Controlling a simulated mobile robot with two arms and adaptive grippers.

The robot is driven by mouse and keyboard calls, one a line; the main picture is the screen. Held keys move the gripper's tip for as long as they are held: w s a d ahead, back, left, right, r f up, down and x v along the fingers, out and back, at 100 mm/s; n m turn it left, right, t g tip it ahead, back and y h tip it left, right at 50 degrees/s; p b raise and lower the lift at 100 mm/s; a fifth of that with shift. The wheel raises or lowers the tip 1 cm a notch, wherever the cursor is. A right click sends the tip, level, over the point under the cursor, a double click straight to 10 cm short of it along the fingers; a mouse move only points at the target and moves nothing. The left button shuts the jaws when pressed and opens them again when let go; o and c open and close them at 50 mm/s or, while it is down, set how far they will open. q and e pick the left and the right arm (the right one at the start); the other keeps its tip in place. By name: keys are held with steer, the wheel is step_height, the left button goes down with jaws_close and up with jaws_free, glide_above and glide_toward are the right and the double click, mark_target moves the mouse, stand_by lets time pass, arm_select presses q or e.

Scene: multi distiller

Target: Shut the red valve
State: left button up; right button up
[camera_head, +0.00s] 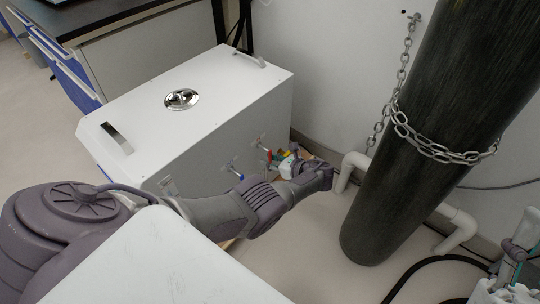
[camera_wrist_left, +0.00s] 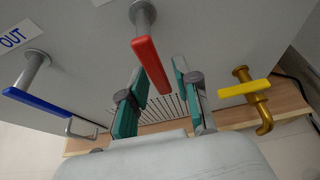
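The red valve (camera_wrist_left: 150,65) has a red lever on a grey stem, set on the front of a white box-shaped distiller (camera_head: 190,110). In the left wrist view, the lever points down toward my left gripper (camera_wrist_left: 162,72). The gripper's two teal-padded fingers are open, and the lever's end shows between them; I cannot tell whether they touch it. In the head view, the red lever (camera_head: 268,155) is small, with my left gripper (camera_head: 284,160) close on its right. What seems to be my right gripper (camera_head: 515,258) is partly cut off at the lower right.
A blue-handled valve (camera_wrist_left: 38,103) is left of the red one, and a yellow-handled tap (camera_wrist_left: 250,88) is on the right. A dark gas cylinder (camera_head: 430,120) with a chain (camera_head: 435,150) stands right of the arm. White pipes (camera_head: 352,162) run along the wall.

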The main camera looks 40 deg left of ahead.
stand_by(0.3)
arm_select(q)
steer(key=v, duration=1.2)
